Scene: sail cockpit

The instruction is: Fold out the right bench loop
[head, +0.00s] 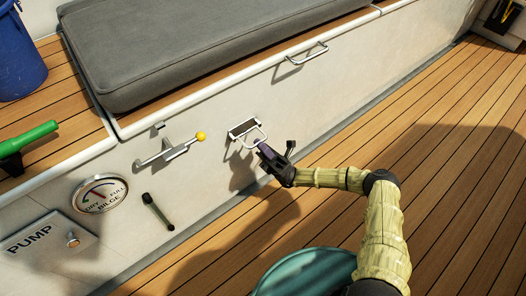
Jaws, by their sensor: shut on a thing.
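The bench loop (243,131) is a pale metal bail on a small dark-centred plate, set in the white bench front at the middle of the head view. It stands out from the plate toward my arm. My gripper (264,147), dark with a purple-tinged finger, is at the loop's lower right part and is shut on it. The exact grip is small and partly hidden by the fingers. My arm reaches in from the lower right.
A metal handle (300,56) is on the bench front, upper right. A lever with a yellow knob (201,136) is left of the loop. A gauge (100,193), a pump panel (45,243) and a green-handled thing (30,137) are farther left. The plank deck (450,130) at right is clear.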

